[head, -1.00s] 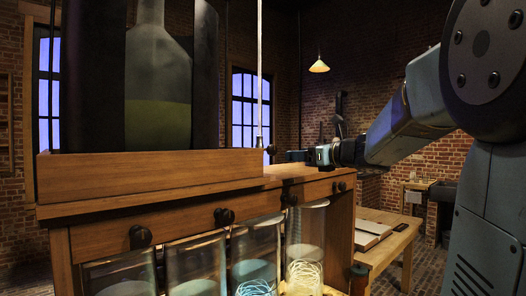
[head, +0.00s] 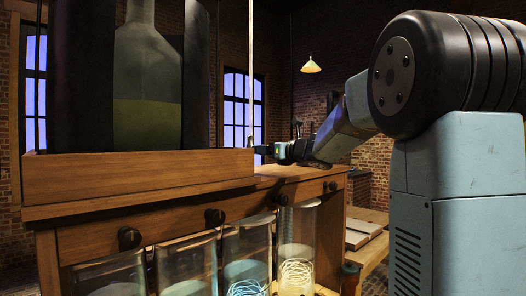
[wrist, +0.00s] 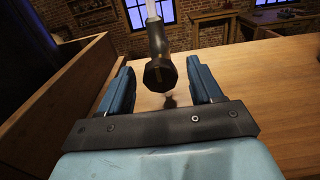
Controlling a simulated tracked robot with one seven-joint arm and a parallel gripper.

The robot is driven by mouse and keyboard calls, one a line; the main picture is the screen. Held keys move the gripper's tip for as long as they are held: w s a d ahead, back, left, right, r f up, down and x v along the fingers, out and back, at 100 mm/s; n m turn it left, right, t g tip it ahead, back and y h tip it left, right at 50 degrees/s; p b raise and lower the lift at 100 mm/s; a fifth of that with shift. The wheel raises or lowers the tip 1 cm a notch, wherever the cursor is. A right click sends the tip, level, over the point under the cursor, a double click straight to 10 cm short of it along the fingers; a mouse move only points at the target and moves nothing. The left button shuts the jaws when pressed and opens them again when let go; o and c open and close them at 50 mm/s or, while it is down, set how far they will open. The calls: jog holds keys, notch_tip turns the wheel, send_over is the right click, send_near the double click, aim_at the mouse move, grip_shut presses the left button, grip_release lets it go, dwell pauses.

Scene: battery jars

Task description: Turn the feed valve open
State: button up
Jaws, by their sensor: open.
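The feed valve shows in the wrist view as a dark faceted knob (wrist: 160,75) on a dark stem below a pale glass tube. In the head view the small dark valve body (head: 257,141) is at the tube's lower end, partly hidden by my gripper. My gripper (wrist: 160,90) is open, with one blue finger on each side of the knob. Gaps show between knob and fingers. In the head view my gripper (head: 276,151) is just right of the tube, above the wooden cabinet top (head: 290,171). The knob's turn angle is hard to tell.
A wooden box (head: 140,178) holding a big green-filled bottle (head: 147,90) stands left of the gripper. Black knobs (head: 215,217) line the cabinet front, above several glass jars (head: 246,250). The cabinet top right of the valve is bare (wrist: 265,95).

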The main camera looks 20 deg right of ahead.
jog(key=shift+x, duration=0.85)
jog(key=c, duration=1)
